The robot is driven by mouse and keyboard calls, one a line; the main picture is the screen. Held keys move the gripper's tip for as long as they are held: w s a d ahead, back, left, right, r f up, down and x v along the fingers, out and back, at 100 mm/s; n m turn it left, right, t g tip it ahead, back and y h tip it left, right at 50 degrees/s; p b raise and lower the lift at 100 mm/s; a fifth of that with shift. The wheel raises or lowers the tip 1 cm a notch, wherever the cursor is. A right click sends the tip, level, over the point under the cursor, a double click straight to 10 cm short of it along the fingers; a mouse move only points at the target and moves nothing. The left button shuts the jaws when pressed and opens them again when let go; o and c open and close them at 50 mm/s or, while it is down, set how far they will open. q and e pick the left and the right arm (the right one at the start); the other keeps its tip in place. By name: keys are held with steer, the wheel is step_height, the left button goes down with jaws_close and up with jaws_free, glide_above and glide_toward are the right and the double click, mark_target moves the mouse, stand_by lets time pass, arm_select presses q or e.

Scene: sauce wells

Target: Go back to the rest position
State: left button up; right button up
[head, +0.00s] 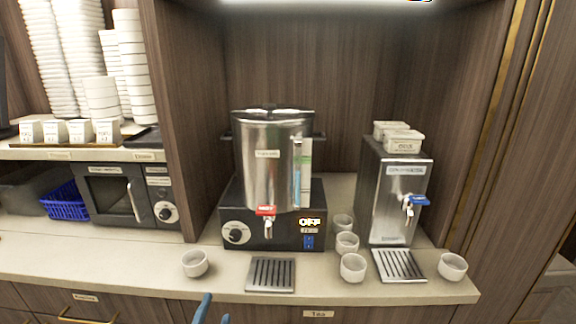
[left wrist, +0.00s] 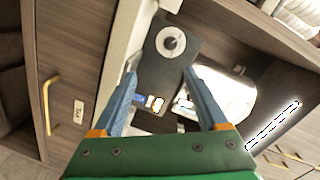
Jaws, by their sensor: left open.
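My left gripper (head: 213,310) shows only its blue fingertips at the bottom edge of the head view, in front of the counter edge. In the left wrist view its two blue fingers (left wrist: 160,95) are spread apart, with nothing between them. Beyond them the urn's base with its knob (left wrist: 172,42) is visible, at a distance. My right gripper is in neither view.
The counter (head: 130,262) holds a steel urn (head: 270,165), a steel dispenser (head: 400,190), drip trays (head: 270,274) and several small white cups (head: 195,263). A microwave (head: 115,198) and blue basket (head: 66,201) stand at left. Drawers (head: 90,306) lie below.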

arm_select(q)
steer(key=s+f+n+g, duration=0.2)
steer(key=s+f+g, duration=0.35)
steer(key=f, duration=0.75)
steer(key=s+f+n+g, duration=0.3)
steer(key=s+f, duration=0.5)
steer(key=f, duration=0.5)
steer(key=s+a+f+n+g, duration=0.1)
steer(key=s+f+g, duration=0.1)
steer(key=s, duration=0.6)
steer(key=s+a+f+n+g, duration=0.1)
steer(key=s+f+n+g, duration=0.1)
steer(key=s+f, duration=0.3)
steer(key=s+a+f+n+g, duration=0.1)
steer(key=s+f+g, duration=0.2)
steer(key=s, duration=0.7)
steer(key=shift+s+a+f+n, duration=0.25)
steer(key=shift+s+f+n, duration=0.15)
steer(key=shift+f, duration=0.3)
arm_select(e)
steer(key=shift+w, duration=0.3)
arm_select(q)
steer(key=shift+w, duration=0.1)
